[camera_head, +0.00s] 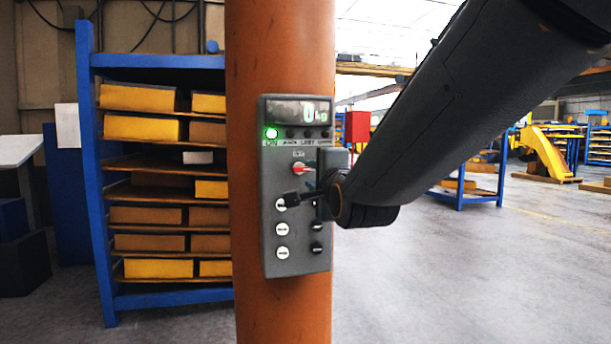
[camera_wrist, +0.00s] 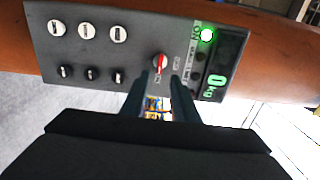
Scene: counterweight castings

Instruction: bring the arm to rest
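My gripper (camera_head: 305,184) is in front of the grey control panel (camera_head: 270,235), at the end of my dark arm. In the wrist view its two fingers (camera_wrist: 160,78) stand apart, with background showing in the gap between them. The red and white selector knob (camera_wrist: 160,62) lies just beyond the fingertips, and I see no grip on it. The knob also shows in the head view (camera_head: 299,168). Whether a finger touches the panel cannot be told. My wrist hides part of the panel's right side in the head view.
The panel is fixed on an orange column (camera_head: 280,50). Its green lamp (camera_head: 271,133) is lit and its display (camera_head: 300,111) reads 0 kg. White buttons (camera_head: 282,228) and black ones sit below. A blue rack (camera_head: 90,150) with yellow blocks stands left. Open floor (camera_head: 480,290) lies right.

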